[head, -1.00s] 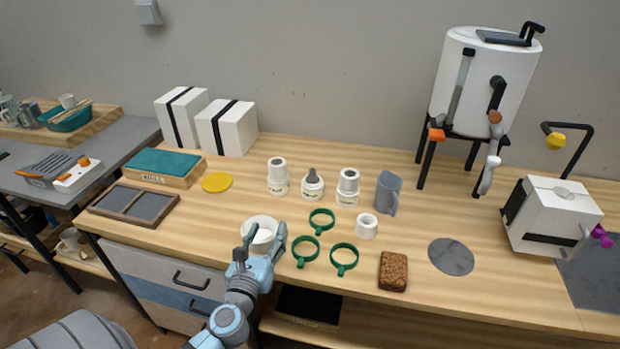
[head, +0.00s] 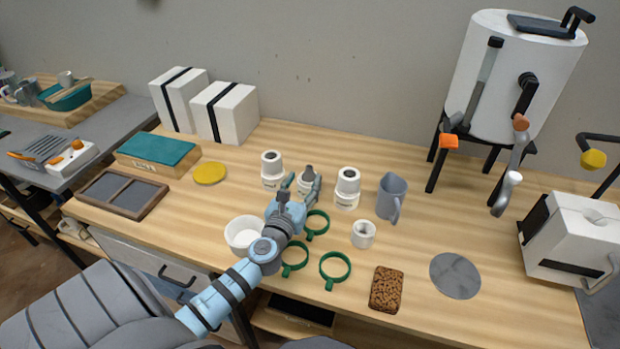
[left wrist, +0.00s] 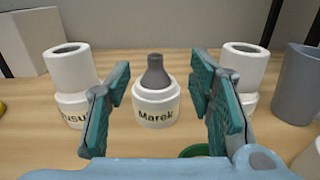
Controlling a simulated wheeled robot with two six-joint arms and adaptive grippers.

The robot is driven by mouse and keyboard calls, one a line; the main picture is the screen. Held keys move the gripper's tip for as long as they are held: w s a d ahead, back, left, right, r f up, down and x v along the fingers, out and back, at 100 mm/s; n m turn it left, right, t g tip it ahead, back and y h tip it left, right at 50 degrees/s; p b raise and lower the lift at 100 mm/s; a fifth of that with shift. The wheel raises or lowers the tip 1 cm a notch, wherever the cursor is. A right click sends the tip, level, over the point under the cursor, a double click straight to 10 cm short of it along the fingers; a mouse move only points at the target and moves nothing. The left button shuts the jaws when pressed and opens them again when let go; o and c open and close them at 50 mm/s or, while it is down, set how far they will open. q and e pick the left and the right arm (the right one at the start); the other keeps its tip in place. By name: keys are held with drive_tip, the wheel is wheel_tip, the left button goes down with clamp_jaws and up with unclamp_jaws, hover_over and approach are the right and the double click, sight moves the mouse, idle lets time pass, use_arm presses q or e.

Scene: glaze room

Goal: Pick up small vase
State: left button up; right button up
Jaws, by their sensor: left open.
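A small dark grey vase-shaped piece (head: 308,172) with a narrow neck stands upright in a white round holder (left wrist: 157,104) labelled "Marek". The grey piece shows clearly in the left wrist view (left wrist: 155,73). I take it for the small vase; its lower part is hidden inside the holder. My left gripper (head: 302,187) is open, its teal-padded fingers reaching toward the vase from the front. In the left wrist view the vase appears between the two fingers (left wrist: 159,85), beyond them, with nothing held. My right gripper is not in view.
White stacked pieces stand close on the left (head: 272,170) and right (head: 347,188). A grey jug (head: 391,198) stands further right. Green rings (head: 335,271), a white bowl (head: 243,233) and a small white cup (head: 363,234) lie nearer the front. The wall closes the back.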

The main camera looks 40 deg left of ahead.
sight(308, 170)
use_arm(q)
drive_tip(key=x, duration=0.2)
drive_tip(key=b+x, duration=0.1)
drive_tip(key=x, duration=0.4)
drive_tip(key=shift+a+f, duration=0.35)
drive_tip(key=shift+s+d, duration=0.1)
clamp_jaws()
